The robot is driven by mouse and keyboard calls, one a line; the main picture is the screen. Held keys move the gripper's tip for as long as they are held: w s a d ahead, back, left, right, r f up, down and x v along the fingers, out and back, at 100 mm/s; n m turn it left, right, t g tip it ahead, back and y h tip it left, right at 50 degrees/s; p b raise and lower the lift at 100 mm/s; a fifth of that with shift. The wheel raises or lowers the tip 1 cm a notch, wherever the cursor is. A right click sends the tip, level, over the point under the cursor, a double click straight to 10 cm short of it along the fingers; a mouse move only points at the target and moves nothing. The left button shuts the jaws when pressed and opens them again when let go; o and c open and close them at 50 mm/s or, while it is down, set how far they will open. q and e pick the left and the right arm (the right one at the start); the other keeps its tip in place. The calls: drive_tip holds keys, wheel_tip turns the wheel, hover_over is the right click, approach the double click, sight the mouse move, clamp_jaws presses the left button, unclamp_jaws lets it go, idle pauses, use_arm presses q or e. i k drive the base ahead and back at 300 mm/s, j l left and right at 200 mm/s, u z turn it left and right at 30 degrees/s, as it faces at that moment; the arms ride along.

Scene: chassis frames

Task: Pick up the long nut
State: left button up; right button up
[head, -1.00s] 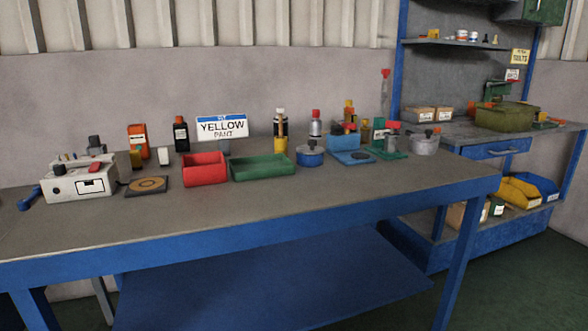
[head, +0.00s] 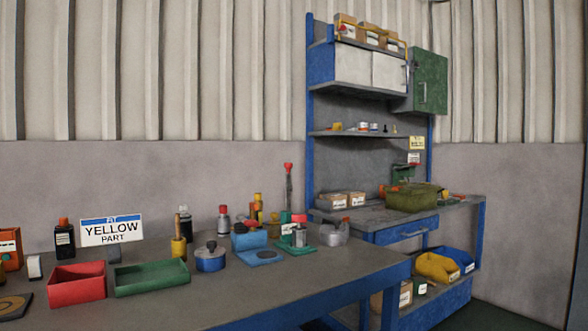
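I cannot make out a long nut in the head view. The workbench (head: 225,295) with a grey top and blue frame fills the lower left. A red tray (head: 77,292) and a green tray (head: 150,285) stand on it, and I see nothing clearly inside them. Neither of my grippers shows in the view.
A "YELLOW PART" sign (head: 112,231), a blue round pot (head: 210,257) and several bottles stand along the bench's back. Yellow (head: 437,267) and blue bins sit below. The bench front is clear.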

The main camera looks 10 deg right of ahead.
sight(299, 234)
drive_tip(key=i+l, duration=0.1)
drive_tip(key=l, duration=0.25)
drive_tip(key=i+l, duration=0.15)
drive_tip(key=l, duration=0.2)
drive_tip(key=i+l+u, duration=0.1)
drive_tip(key=l, duration=0.2)
drive_tip(key=i+l, duration=0.1)
drive_tip(key=l, duration=0.25)
drive_tip(key=i+l, duration=0.15)
drive_tip(key=l, duration=0.2)
drive_tip(key=i+j+z, duration=0.1)
drive_tip(key=j, duration=0.2)
drive_tip(key=i+j+z, duration=0.25)
drive_tip(key=i+j, duration=0.15)
drive_tip(key=j, duration=0.2)
drive_tip(key=i+j+z, duration=0.1)
drive_tip(key=j, duration=0.2)
